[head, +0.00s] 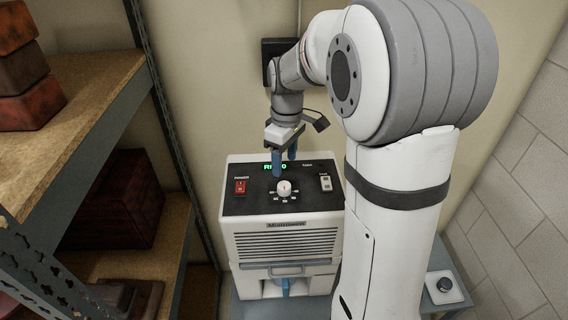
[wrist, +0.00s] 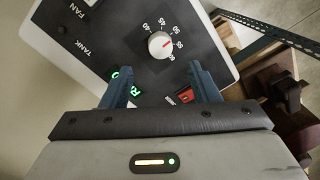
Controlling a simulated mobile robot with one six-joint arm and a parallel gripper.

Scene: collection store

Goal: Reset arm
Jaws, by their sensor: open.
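My gripper (head: 284,162) is above the top panel of a white machine (head: 290,243), pointing down, its blue fingers apart with nothing between them. In the wrist view the open fingers (wrist: 162,80) stand over the black panel. A white dial knob (head: 284,187) with a red mark sits at the panel's middle; it also shows in the wrist view (wrist: 160,44), beyond the fingertips. A red power switch (head: 240,186) is on the left and a white fan switch (head: 325,183) on the right. The green display (head: 275,167) is partly hidden by a finger.
A shelf (head: 95,95) with reddish boxes (head: 28,75) stands close on the left. The machine rests on a grey-blue table (head: 440,265), with a dark round button on a white base (head: 445,285) at right. Walls close in behind and at right.

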